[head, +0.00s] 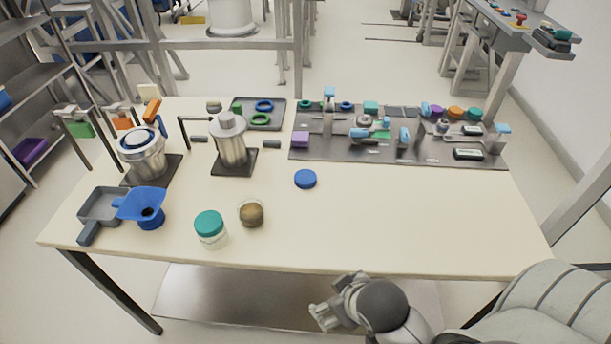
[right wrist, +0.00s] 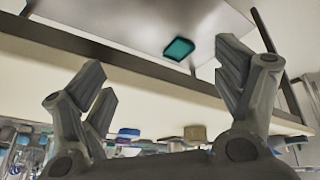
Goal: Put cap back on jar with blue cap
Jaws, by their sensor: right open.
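A blue cap (head: 305,180) lies flat on the table, right of the jars. An open jar with brown contents (head: 251,214) stands upright near the front edge, left of the cap and apart from it. A second jar with a teal cap (head: 210,228) stands just left of the open jar. My right gripper (head: 322,314) is in front of the table's front edge, apart from cap and jars. In the right wrist view my right gripper (right wrist: 160,78) is open with nothing between its fingers. My left gripper is in no view.
A blue funnel (head: 142,205) and a grey scoop (head: 100,208) are at the left. Metal vessels (head: 231,143) stand behind, beside a dark tray (head: 259,113). A metal board (head: 400,150) with several parts fills the back right. The front right tabletop (head: 430,220) is clear.

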